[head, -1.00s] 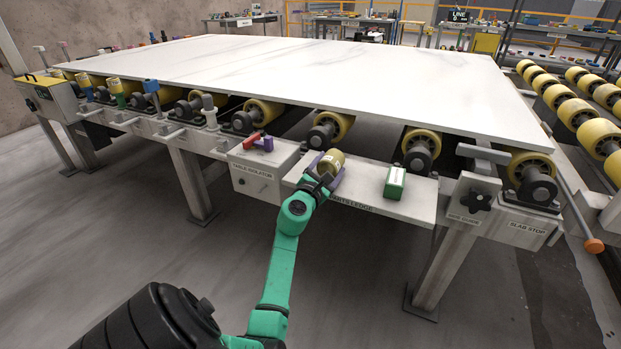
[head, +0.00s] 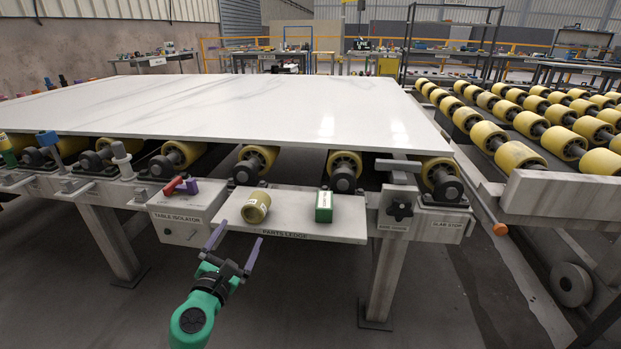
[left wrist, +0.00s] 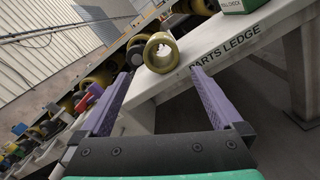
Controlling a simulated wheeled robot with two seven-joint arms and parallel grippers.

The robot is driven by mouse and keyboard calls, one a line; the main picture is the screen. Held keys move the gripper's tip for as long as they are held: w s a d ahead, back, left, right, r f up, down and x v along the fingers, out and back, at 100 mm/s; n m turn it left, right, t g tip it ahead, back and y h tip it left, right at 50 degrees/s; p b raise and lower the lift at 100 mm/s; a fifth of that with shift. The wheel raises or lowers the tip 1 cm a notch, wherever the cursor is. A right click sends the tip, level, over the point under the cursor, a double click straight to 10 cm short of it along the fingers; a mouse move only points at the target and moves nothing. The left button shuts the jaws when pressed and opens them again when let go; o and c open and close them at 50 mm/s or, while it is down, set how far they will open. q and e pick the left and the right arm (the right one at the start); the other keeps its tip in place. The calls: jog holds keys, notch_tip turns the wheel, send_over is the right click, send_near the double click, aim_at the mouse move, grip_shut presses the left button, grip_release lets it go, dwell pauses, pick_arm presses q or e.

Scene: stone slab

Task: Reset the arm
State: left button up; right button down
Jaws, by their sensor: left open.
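My left gripper (head: 232,246), with purple fingers on a green arm, is open and empty in the head view. It hangs just in front of and below the front edge of the parts ledge (head: 346,222). A yellow roller (head: 256,207) lies on the left part of the ledge, apart from the fingers. In the left wrist view the open gripper (left wrist: 157,95) shows its two fingers spread wide, with the yellow roller (left wrist: 161,53) on the ledge beyond them. My right gripper is not in view.
A green block (head: 324,207) stands on the ledge right of the roller. The table isolator box (head: 180,222), with a red handle (head: 173,185), is at the ledge's left. A large white slab (head: 230,110) lies on rollers behind. The floor in front is clear.

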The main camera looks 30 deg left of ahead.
pick_arm(q)
notch_tip(320, 180, down, 24)
jog(key=s+d+n+g, duration=0.25)
jog(key=n+g, duration=0.55)
jog(key=n, duration=1.9)
jog(key=s+d+f+n+g+h, duration=0.3)
jog(key=s+d+f+n, duration=0.25)
jog(key=f, duration=0.45)
jog(key=s+d+f+n+g+h, duration=0.3)
jog(key=s+d+f+n+g, duration=0.1)
jog(key=s+d+f, duration=0.35)
jog(key=s+a+r+p, duration=0.1)
jog(key=s+r+p, duration=0.3)
jog(key=s+p, duration=0.4)
jog(key=s+a+r+g+p, duration=0.1)
jog(key=s+r+p, duration=0.3)
jog(key=s+p, duration=0.4)
jog(key=p, duration=0.6)
jog(key=shift+s+a+m+p, duration=0.15)
jog(key=shift+a+m+p, duration=0.05)
jog(key=shift+m+p, duration=0.2)
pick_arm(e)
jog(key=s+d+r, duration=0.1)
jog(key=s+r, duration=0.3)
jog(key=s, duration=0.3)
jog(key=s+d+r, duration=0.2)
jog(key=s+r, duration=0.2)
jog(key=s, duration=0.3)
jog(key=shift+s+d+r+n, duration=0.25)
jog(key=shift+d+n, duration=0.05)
